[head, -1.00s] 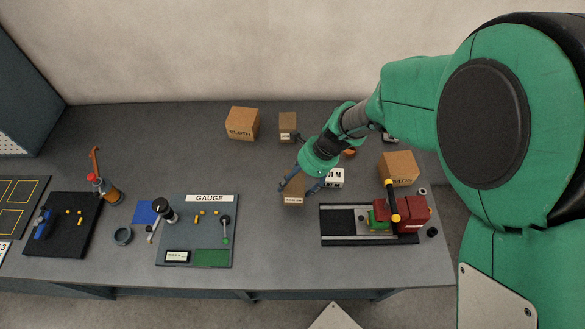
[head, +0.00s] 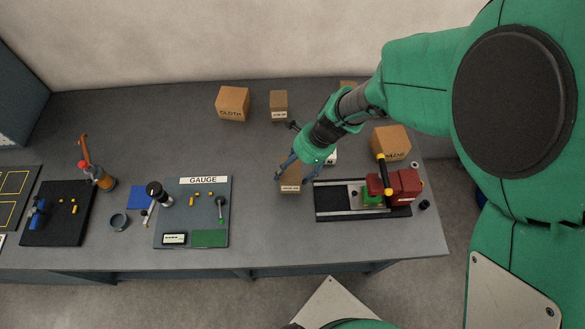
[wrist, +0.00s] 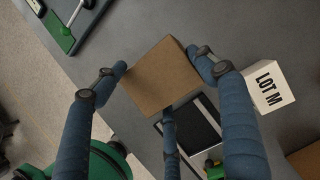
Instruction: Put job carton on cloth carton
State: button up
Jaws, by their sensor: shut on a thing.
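The carton's white label is too small to read in the head view. In the wrist view my gripper (wrist: 158,62) has the carton (wrist: 162,78) between its blue fingers, a plain brown face showing. I cannot tell how far it is above the bench. The cloth carton (head: 232,103), larger and brown with CLOTH on its front, stands at the back of the bench, left of my arm. Its top is bare.
Another small labelled carton (head: 278,105) stands close right of the cloth carton. The LOT M box (wrist: 270,87) is beside my fingers. A red machine (head: 395,186) on a black base and a larger carton (head: 391,142) are to the right. The gauge board (head: 204,215) is front left.

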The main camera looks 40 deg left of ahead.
jog(key=shift+a+r, duration=0.1)
jog(key=shift+w+a+r+p, duration=0.15)
jog(key=shift+a+r+p, duration=0.15)
jog(key=shift+a+p, duration=0.15)
jog(key=a+r+m+t+p, duration=0.1)
jog(key=a+r+m+p, duration=0.2)
jog(key=a, duration=0.4)
jog(key=a+r+m+t+p, duration=0.1)
jog(key=a+r+m+p, duration=0.1)
jog(key=a+p, duration=0.4)
jog(key=a+r+m+t+y+p, duration=0.1)
jog(key=a+r+m+p, duration=0.2)
jog(key=a, duration=0.6)
jog(key=shift+w+a+r+m+p, duration=0.1)
jog(key=shift+w+r+m+p, duration=0.25)
jog(key=shift+p, duration=0.75)
jog(key=shift+w, duration=0.1)
jog(key=w+a+p, duration=0.1)
jog(key=w+a, duration=0.1)
jog(key=a, duration=0.3)
jog(key=w+a+f, duration=0.1)
jog(key=w+a, duration=0.1)
jog(key=a, duration=0.2)
jog(key=w+a+p, duration=0.1)
jog(key=w+a, duration=0.1)
jog(key=a, duration=0.3)
jog(key=shift+w+a+f+p, duration=0.15)
jog(key=shift+a+f+p, duration=0.15)
